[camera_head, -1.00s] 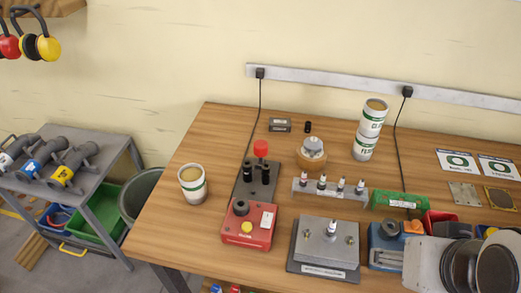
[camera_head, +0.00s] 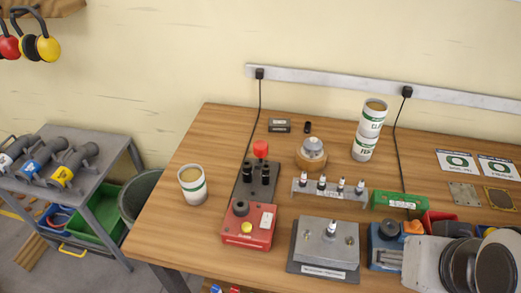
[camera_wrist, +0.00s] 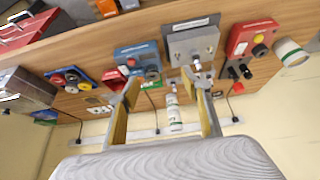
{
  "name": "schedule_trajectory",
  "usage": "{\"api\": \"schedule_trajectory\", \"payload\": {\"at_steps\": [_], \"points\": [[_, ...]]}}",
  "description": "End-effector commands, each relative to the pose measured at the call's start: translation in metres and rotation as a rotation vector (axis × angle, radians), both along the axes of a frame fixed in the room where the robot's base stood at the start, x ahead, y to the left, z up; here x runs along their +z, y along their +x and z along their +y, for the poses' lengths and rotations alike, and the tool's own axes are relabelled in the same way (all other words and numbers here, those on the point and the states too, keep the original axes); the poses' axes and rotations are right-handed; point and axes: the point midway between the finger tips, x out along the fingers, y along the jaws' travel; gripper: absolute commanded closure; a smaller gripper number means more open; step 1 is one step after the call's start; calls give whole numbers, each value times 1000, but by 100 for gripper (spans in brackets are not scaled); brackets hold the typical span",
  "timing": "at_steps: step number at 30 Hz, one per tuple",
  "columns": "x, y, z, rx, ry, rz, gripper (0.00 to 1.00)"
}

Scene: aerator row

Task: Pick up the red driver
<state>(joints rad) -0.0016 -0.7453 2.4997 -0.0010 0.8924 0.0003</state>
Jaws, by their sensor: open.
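A red-topped tool, which looks like the red driver (camera_head: 261,149), stands upright in a dark block (camera_head: 258,186) behind the red control box, beside darker-topped pieces. In the wrist view, which is turned with the wall at the bottom, its red top (camera_wrist: 238,87) shows to the right of my fingers, small and apart from them. My gripper (camera_wrist: 160,78) is open, with nothing between its fingertips. It is out of the head view.
A red control box (camera_head: 247,226) and a grey plate (camera_head: 324,268) stand in front.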

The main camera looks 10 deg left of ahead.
Motion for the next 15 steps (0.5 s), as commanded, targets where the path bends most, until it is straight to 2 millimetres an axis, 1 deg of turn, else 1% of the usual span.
{"api": "schedule_trajectory", "payload": {"at_steps": [5,8,15], "points": [[-1,16,2,12,-7,-19,52],[-1,33,4,25,-12,-42,52],[-5,87,15,75,-30,-120,52]]}}
